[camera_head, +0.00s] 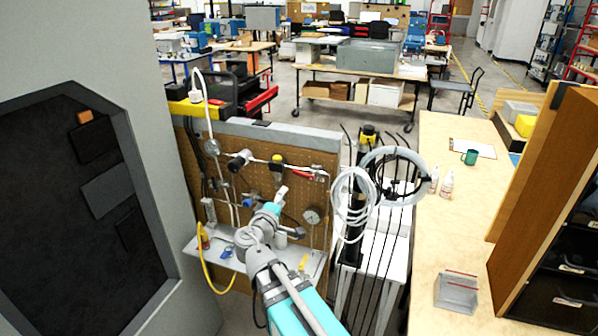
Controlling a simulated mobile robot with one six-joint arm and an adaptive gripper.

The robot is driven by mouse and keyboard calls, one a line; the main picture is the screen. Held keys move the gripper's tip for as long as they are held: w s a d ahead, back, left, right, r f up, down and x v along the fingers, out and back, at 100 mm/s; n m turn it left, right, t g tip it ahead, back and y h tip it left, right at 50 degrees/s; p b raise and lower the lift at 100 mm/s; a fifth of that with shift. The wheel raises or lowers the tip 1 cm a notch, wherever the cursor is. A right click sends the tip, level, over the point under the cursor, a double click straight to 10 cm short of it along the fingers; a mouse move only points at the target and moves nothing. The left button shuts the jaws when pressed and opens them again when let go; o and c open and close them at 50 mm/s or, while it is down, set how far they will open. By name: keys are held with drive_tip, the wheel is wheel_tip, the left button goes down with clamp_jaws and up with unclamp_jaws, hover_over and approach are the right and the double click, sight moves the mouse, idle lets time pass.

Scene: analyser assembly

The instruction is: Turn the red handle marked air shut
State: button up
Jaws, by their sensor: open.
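A red handle (308,174) sits on the upper right of an upright brown pegboard panel (232,166). Any "air" marking is too small to read. My arm reaches up from the bottom middle, in front of the panel. My gripper (280,195) is at its far end, small and partly hidden by the wrist. It is open and appears below and left of the red handle, apart from it. No object shows in it.
A pressure gauge (312,216) and a grey shelf (321,263) are on the panel. A yellow hose (205,276) hangs at its left. A rack with white coiled tubing (354,205) stands close on the right. A grey cabinet (166,140) blocks the left; a wooden bench (445,230) runs along the right.

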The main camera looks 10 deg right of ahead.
sight(299, 175)
drive_tip(key=shift+w+d, duration=0.1)
drive_tip(key=shift+w, duration=0.05)
drive_tip(key=x, duration=1.3)
drive_tip(key=shift+w+d, duration=0.15)
drive_tip(key=shift+w, duration=0.05)
clamp_jaws()
idle(0.4)
